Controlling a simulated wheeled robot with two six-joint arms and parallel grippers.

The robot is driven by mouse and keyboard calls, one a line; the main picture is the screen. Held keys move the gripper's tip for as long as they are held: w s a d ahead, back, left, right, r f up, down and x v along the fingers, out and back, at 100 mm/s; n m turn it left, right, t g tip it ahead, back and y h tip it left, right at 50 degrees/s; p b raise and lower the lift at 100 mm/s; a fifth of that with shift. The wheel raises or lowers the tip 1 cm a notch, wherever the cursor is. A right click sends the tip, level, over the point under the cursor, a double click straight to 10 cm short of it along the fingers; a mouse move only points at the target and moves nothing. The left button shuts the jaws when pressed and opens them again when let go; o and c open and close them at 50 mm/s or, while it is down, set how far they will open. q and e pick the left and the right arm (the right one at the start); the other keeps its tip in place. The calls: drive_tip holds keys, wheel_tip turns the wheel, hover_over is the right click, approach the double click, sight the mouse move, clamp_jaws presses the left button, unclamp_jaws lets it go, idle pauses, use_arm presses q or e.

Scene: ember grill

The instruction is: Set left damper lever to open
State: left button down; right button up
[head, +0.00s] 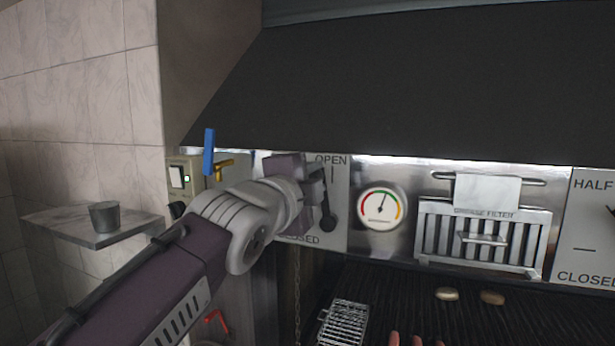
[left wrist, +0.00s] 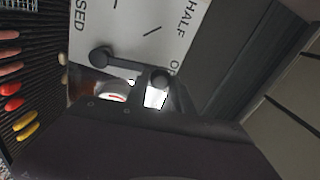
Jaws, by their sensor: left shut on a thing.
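The left damper plate (head: 335,240) is pale, with OPEN printed at its top and CLOSED at its bottom. It also shows in the left wrist view (left wrist: 135,22), with HALF readable. The dark left damper lever (head: 328,221) runs up from its round pivot towards the OPEN label. In the left wrist view, the lever (left wrist: 125,66) ends in a round knob beside the partly hidden OPEN lettering. My left gripper (head: 316,178) is shut on the lever's knob end, and hides part of it in the head view. My right gripper is out of view.
A round gauge (head: 381,207) and a grease filter (head: 480,237) are to the right. The dark hood (head: 400,85) overhangs above. A blue-handled lever (head: 208,152) and a switch (head: 178,178) are left of the plate. A grey cup (head: 104,217) stands on a shelf (head: 90,236).

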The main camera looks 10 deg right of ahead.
use_arm(q)
drive_tip(key=shift+s+d+r+m, duration=0.1)
drive_tip(key=shift+s+d+m, duration=0.35)
drive_tip(key=shift+d+m, duration=0.3)
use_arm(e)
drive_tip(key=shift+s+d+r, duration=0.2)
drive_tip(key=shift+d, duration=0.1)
use_arm(q)
drive_tip(key=shift+a, duration=0.1)
drive_tip(key=c, duration=1.5)
unclamp_jaws()
drive_tip(key=o, duration=0.4)
drive_tip(key=shift+c, duration=0.2)
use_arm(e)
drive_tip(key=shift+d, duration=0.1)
use_arm(q)
drive_tip(key=b+v, duration=0.4)
drive_tip(key=v, duration=0.5)
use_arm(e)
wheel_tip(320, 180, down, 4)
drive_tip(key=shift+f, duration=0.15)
